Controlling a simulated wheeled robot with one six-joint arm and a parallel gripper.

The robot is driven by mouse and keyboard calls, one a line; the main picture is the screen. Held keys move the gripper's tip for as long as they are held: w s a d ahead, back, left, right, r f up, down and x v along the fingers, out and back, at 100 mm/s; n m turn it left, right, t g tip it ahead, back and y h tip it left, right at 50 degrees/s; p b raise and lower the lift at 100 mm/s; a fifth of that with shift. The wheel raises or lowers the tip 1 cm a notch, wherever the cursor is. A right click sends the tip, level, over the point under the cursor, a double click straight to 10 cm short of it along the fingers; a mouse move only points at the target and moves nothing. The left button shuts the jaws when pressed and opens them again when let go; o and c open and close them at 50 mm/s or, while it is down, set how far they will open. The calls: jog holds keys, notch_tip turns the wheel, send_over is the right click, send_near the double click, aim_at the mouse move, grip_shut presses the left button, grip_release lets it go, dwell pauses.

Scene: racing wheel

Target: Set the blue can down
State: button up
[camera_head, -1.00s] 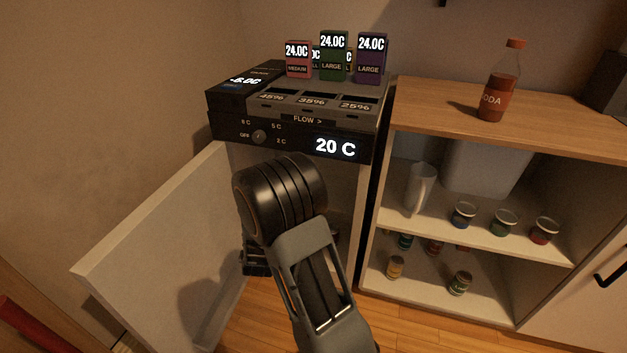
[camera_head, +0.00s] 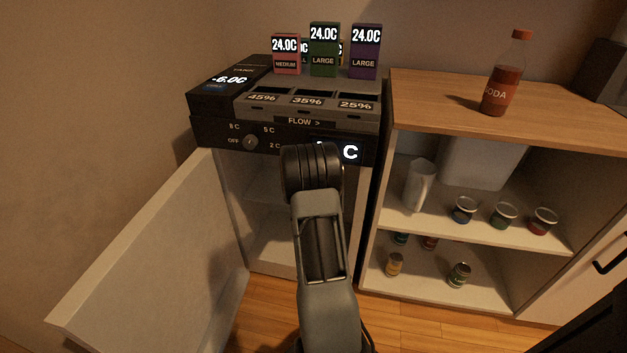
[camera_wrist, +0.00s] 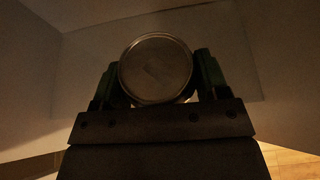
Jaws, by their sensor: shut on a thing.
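In the wrist view my gripper (camera_wrist: 156,75) is shut on a can (camera_wrist: 156,68), seen end-on with its round metal lid toward the camera. The can's side colour is hidden there. Pale, dim walls surround it. In the head view my arm reaches into the open fridge-like cabinet (camera_head: 270,250), and my gripper and the held can are hidden behind the arm. Whether the can touches a surface cannot be told.
The cabinet's door (camera_head: 150,270) stands open at left. Coloured cartridges (camera_head: 323,50) stand on top. At right, a shelf unit (camera_head: 480,235) holds a white jug (camera_head: 419,185) and several cans, one blue (camera_head: 464,210). A soda bottle (camera_head: 503,80) stands above.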

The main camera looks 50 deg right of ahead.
jog(key=shift+f+b+x, duration=0.15)
jog(key=shift+b+x, duration=0.4)
jog(key=shift+x, duration=1.35)
jog(key=shift+f+b+x, duration=0.15)
jog(key=shift+b+x, duration=0.35)
jog(key=shift+x, duration=1.4)
jog(key=shift+a+f, duration=0.1)
jog(key=shift+f, duration=0.05)
jog(key=o, duration=1.1)
jog(key=p+v, duration=0.2)
jog(key=v, duration=1)
jog(key=shift+p, duration=0.3)
